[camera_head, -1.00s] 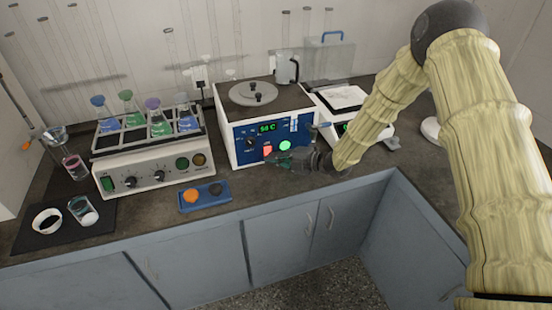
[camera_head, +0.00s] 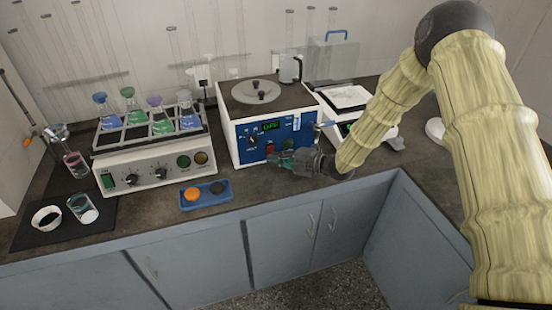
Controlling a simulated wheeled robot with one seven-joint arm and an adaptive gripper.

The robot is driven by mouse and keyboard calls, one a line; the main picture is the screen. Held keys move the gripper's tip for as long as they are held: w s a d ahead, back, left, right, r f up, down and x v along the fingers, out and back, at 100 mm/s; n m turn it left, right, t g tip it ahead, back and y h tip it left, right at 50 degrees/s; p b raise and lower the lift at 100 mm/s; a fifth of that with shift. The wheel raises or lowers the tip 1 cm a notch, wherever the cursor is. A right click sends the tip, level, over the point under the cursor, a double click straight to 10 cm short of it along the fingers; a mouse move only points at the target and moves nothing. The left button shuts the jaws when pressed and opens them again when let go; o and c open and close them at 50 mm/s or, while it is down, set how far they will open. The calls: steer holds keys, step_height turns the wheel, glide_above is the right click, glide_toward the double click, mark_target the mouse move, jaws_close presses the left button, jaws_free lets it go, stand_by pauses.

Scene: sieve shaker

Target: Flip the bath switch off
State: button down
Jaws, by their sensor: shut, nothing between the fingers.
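The bath (camera_head: 242,98) is a white box with a blue front panel, a grey lid on top and a small green display (camera_head: 271,127) whose text seems to read "OFF". The bath switch (camera_head: 270,146) is a small red rocker, now dark, low on the panel. A round indicator beside it is mostly hidden behind my gripper. My gripper (camera_head: 277,157) is shut and empty, with its tips just in front of the panel below the switch. I cannot tell if they touch it.
A shaker (camera_head: 155,172) with several coloured flasks stands to the left. A blue tray (camera_head: 206,203) with an orange and a dark piece lies in front. A balance (camera_head: 372,130) stands at the right, behind my arm. Glassware sits on a dark mat (camera_head: 35,235).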

steer(key=s, duration=0.1)
steer(key=s+d, duration=0.2)
steer(key=shift+s+b, duration=0.35)
steer(key=v, duration=0.2)
steer(key=b+v, duration=0.1)
steer(key=v, duration=0.2)
steer(key=f+b+v, duration=0.1)
steer(key=v, duration=0.2)
steer(key=shift+s, duration=0.15)
steer(key=shift+s+d, duration=0.2)
steer(key=shift+d, duration=0.45)
